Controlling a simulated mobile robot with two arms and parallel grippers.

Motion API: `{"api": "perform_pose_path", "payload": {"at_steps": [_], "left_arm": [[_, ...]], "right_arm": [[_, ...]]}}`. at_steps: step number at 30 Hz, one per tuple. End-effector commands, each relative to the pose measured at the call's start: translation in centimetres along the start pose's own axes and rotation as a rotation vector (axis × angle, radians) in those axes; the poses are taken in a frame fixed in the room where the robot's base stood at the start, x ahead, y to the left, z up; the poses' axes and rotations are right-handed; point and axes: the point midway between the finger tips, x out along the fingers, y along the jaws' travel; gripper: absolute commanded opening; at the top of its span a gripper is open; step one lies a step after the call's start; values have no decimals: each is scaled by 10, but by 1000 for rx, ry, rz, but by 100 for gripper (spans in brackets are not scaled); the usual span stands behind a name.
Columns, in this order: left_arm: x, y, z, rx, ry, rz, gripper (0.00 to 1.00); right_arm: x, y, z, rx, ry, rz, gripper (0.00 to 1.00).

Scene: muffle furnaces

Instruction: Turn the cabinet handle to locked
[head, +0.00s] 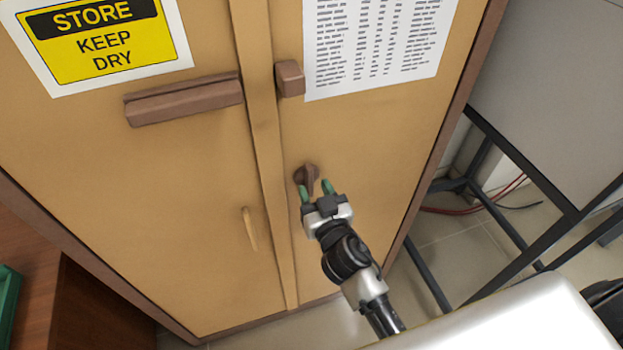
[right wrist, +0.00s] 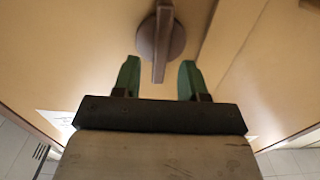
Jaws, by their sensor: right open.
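The yellow-brown cabinet (head: 370,135) has two doors, both closed. Its brown turning handle (head: 306,176) sits on the right door near the centre seam. In the right wrist view the handle (right wrist: 163,40) is a narrow bar on a round base, and the bar lies nearly upright in that picture. My right gripper (head: 316,190) is open at the handle. Its green fingertips (right wrist: 157,75) stand on either side of the bar's end, with gaps on both sides. In the head view the fingers partly cover the handle. My left gripper is not in view.
A long brown bar (head: 185,100) and a small brown block (head: 290,79) stick out above the handle. A thin upright pull (head: 250,229) is on the left door. A dark metal frame (head: 500,195) stands at the right, with floor between it and the cabinet.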

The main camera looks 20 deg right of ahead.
Motion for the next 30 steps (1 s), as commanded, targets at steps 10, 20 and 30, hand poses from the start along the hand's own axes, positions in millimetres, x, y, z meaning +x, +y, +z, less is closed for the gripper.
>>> {"api": "perform_pose_path", "payload": {"at_steps": [10, 20, 30], "left_arm": [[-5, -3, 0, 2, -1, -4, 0], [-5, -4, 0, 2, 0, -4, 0], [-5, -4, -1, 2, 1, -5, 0]], "right_arm": [[24, 0, 1, 0, -1, 0, 43], [23, 0, 1, 0, -1, 0, 21], [23, 0, 1, -5, -1, 0, 0]]}}
